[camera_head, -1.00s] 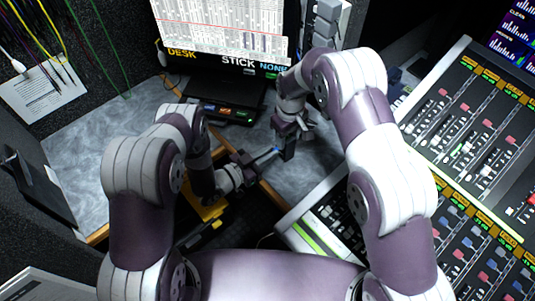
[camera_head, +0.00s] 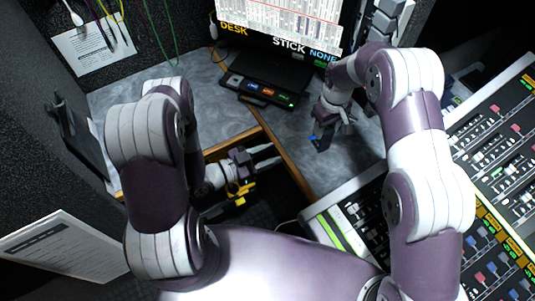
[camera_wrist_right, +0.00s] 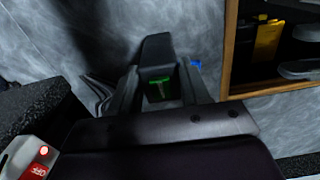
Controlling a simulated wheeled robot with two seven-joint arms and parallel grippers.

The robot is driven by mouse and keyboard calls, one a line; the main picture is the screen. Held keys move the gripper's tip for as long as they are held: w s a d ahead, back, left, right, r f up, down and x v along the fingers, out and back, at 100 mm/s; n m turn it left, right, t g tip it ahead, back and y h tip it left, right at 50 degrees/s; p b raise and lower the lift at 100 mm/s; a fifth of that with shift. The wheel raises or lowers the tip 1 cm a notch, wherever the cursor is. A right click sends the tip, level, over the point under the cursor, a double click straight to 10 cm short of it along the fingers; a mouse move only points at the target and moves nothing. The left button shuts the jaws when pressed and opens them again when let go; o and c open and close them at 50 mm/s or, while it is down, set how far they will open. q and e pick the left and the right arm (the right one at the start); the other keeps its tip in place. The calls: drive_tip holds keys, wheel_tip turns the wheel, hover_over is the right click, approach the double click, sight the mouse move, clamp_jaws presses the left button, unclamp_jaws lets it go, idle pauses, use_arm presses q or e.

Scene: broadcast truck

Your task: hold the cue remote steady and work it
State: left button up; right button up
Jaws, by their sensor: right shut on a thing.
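The cue remote (camera_head: 321,142) is a small dark handset with a blue part near its top in the head view. My right gripper (camera_head: 326,124) is shut on it, above the grey desk. In the right wrist view the dark remote (camera_wrist_right: 157,50) stands between the fingers, with a green patch low between them and a bit of blue at the right. My left gripper (camera_head: 274,154) is open and empty, left of the remote and apart from it, over the wood-edged opening. Its pale fingers (camera_wrist_right: 300,53) also show at the right of the wrist view.
A wood-rimmed opening (camera_head: 230,142) in the desk holds something yellow (camera_wrist_right: 268,38). A dark button box (camera_head: 258,92) with coloured lights sits below the monitor (camera_head: 285,25). Mixing consoles (camera_head: 500,150) fill the right. Bare grey desk (camera_head: 200,90) lies at the left.

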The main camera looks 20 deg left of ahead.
use_arm(q)
drive_tip(key=shift+s+a, duration=0.25)
drive_tip(key=shift+s, duration=0.05)
use_arm(e)
drive_tip(key=shift+f, duration=0.1)
drive_tip(key=o, duration=1.2)
